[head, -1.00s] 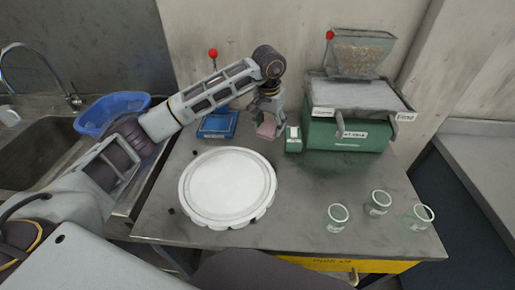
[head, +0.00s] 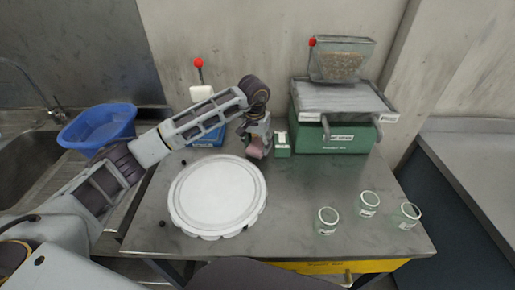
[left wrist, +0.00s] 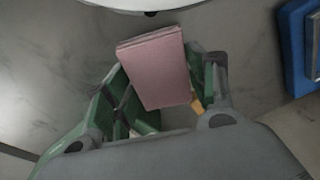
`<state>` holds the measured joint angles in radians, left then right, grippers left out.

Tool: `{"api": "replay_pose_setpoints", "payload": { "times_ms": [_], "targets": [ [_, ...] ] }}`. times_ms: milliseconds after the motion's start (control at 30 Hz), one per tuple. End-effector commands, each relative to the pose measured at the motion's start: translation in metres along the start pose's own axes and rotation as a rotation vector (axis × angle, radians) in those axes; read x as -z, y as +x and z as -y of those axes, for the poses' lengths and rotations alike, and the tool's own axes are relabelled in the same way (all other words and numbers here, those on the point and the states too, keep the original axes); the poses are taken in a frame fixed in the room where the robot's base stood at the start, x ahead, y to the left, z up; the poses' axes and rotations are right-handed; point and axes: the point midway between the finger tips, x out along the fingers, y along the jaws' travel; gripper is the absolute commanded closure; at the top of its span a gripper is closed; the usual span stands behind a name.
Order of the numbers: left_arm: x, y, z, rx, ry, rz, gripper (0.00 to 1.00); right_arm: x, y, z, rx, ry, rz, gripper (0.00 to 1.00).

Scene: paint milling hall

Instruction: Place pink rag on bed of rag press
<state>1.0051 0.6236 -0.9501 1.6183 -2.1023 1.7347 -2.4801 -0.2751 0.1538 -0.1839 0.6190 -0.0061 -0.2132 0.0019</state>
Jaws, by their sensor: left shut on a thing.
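The pink rag (head: 254,152) is a small folded block held in my left gripper (head: 257,147). In the left wrist view the rag (left wrist: 158,68) lies tilted between the fingers of the gripper (left wrist: 160,90), which is shut on it. In the head view the rag is between the white round lid and the small green box. The rag press, with its blue base (head: 208,138), white block (head: 201,93) and red-knobbed lever, stands behind and left of the gripper, partly hidden by my arm. A blue edge (left wrist: 300,50) shows at right in the wrist view. My right gripper is not in view.
The white round lid (head: 217,195) lies in front. The small green box (head: 282,145) stands close right of the gripper. A larger green machine (head: 335,136) with a hopper is at the back right. Three glass jars (head: 367,204) stand at the front right. The table's middle is clear.

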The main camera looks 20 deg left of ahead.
Motion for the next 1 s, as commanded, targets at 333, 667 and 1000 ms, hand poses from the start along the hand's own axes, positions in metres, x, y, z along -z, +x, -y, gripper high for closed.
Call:
{"api": "replay_pose_setpoints", "payload": {
  "times_ms": [333,667,1000],
  "targets": [
    [-0.003,0.021,0.000,-0.001,0.000,0.000,0.66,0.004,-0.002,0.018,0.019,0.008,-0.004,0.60],
    [-0.003,0.023,0.000,0.000,0.000,0.000,0.66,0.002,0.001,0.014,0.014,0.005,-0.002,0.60],
    [-0.003,0.024,0.000,0.000,0.000,0.000,0.35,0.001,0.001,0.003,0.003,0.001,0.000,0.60]
  ]
}}
